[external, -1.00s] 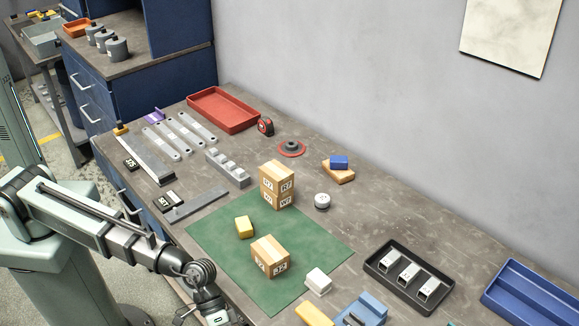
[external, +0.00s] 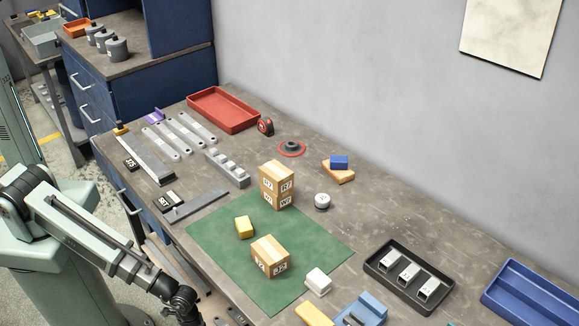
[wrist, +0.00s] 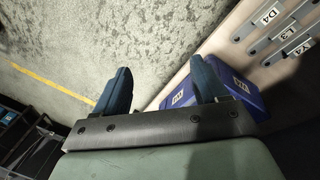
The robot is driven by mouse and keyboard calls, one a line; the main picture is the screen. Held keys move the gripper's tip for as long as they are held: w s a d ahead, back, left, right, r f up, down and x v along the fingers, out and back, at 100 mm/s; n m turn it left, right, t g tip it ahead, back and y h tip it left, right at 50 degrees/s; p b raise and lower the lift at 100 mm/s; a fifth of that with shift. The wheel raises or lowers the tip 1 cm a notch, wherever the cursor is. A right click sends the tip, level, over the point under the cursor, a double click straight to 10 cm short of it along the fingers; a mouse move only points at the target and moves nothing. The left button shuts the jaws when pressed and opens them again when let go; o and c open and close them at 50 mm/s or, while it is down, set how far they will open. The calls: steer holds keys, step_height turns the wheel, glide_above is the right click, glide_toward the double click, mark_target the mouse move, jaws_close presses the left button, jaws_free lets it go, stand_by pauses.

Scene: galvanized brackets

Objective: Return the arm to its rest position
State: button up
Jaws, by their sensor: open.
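My arm reaches down to the bottom edge of the external view, and the gripper itself is outside that picture. In the wrist view my gripper (wrist: 160,67) has its two dark blue fingers apart, with only speckled floor between their tips. It holds nothing. Three galvanized brackets (external: 409,271) lie in a row in the black tray (external: 381,281) on the bench, well to the right of my arm.
The bench (external: 440,229) carries a green mat (external: 210,239) with wooden blocks (external: 270,256), a red tray (external: 222,109) and a blue tray (external: 533,293). The wrist view shows a labelled blue box (wrist: 250,97) beyond the right finger and open floor (wrist: 105,40).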

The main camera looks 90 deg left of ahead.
steer(key=s+a+f+g+y, duration=0.1)
steer(key=s+a+f+g, duration=0.1)
steer(key=s+a, duration=0.3)
steer(key=s+a+f+g, duration=0.2)
steer(key=s+a+f, duration=0.2)
steer(key=s, duration=0.9)
steer(key=s+a+f+g+y, duration=0.1)
steer(key=s+a+f+g, duration=0.1)
steer(key=s+a, duration=0.5)
steer(key=s+f, duration=0.1)
steer(key=s, duration=0.2)
steer(key=shift+a+f+n+g+y, duration=0.25)
steer(key=shift+f+n+g+y, duration=0.05)
steer(key=shift+g, duration=0.1)
